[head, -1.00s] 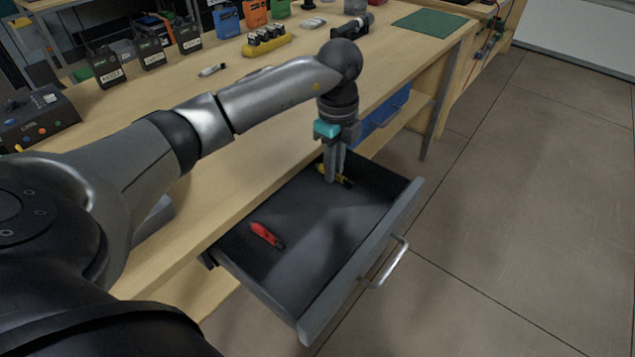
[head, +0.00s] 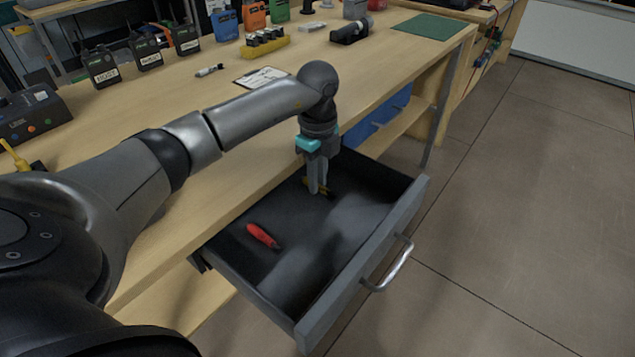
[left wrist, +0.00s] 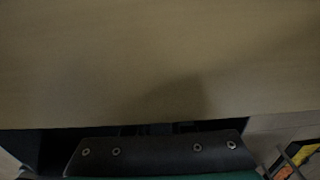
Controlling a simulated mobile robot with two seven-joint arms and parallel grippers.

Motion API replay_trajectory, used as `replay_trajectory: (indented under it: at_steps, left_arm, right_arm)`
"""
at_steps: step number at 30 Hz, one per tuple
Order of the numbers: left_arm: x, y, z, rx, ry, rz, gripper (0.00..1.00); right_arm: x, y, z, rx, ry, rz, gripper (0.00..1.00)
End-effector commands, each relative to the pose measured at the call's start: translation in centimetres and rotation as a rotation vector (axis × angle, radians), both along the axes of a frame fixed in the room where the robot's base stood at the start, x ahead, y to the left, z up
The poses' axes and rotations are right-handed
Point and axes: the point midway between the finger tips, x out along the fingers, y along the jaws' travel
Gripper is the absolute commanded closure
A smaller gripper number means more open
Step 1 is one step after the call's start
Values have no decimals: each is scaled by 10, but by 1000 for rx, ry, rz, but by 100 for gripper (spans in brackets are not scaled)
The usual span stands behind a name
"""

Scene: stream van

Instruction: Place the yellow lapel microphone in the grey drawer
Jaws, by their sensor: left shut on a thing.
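The grey drawer (head: 365,262) is pulled open from under the workbench. My left gripper (head: 319,190) points down inside the drawer, near its back. It is shut on the yellow lapel microphone (head: 327,194), a small yellow and black piece mostly hidden by the fingers. I cannot tell whether the microphone touches the drawer floor. The left wrist view shows mostly the bench wood and a dark part of my gripper, and the microphone does not show there. My right gripper is in neither view.
A red item (head: 263,236) lies in the drawer, left of my gripper. The bench top (head: 160,205) runs along the drawer's back. A blue drawer (head: 385,118) is beyond. The drawer's front middle is clear.

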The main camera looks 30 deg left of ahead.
Motion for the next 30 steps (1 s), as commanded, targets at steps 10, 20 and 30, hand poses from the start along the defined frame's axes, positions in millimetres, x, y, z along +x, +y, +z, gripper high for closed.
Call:
replay_trajectory:
  at_steps: [10,20,30]
  left_arm:
    - [0,0,-2,0,-1,1,100]
    - [0,0,-5,0,-1,1,59]
    - [0,0,-4,0,-1,1,49]
  right_arm:
    - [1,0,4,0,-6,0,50]
    - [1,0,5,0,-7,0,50]
    - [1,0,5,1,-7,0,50]
